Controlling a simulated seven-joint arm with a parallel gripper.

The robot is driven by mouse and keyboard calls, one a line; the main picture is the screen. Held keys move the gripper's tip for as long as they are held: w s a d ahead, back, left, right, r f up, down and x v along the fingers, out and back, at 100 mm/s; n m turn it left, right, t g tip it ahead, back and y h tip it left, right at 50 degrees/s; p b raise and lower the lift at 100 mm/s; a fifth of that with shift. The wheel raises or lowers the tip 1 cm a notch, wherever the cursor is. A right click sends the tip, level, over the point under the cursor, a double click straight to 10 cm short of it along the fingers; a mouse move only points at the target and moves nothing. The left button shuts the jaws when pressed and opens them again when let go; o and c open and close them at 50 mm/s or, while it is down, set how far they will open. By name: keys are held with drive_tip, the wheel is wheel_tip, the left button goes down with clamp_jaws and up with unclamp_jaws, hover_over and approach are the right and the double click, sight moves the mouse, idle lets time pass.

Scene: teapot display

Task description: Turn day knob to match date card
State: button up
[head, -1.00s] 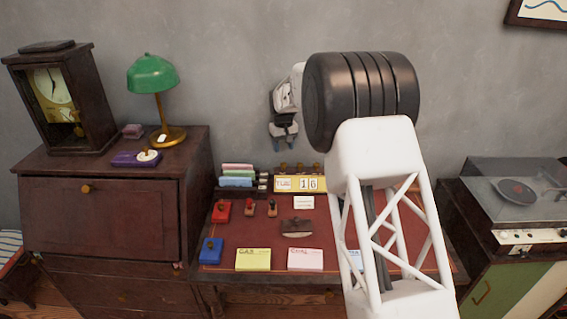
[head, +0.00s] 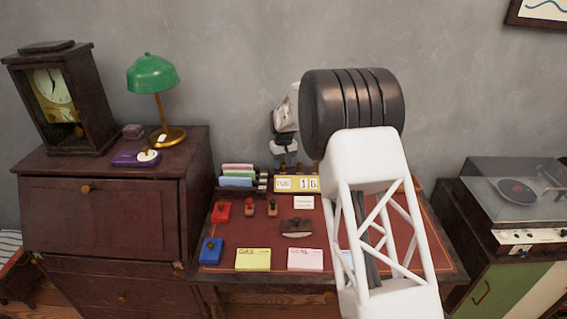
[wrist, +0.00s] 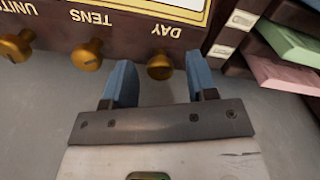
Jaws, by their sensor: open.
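The yellow-framed calendar (head: 297,184) stands at the back of the desk and appears to read TUE 16. A small white card (head: 304,202) lies in front of it, its writing too small to read. In the head view my gripper (head: 284,158) is just above the calendar's left end.
A letter rack with coloured cards (head: 238,178) stands directly left of the calendar, close to my gripper. Stamps (head: 249,206), a brown blotter (head: 296,227) and notepads (head: 253,259) lie on the red desk top. The grey wall is close behind.

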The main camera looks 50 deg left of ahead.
drive_tip(key=shift+c, duration=0.4)
drive_tip(key=c, duration=0.8)
drive_tip(key=shift+c, duration=0.2)
drive_tip(key=shift+m, duration=0.3)
drive_tip(key=m, duration=0.3)
drive_tip(key=shift+m, duration=2.7)
drive_tip(key=o, duration=0.9)
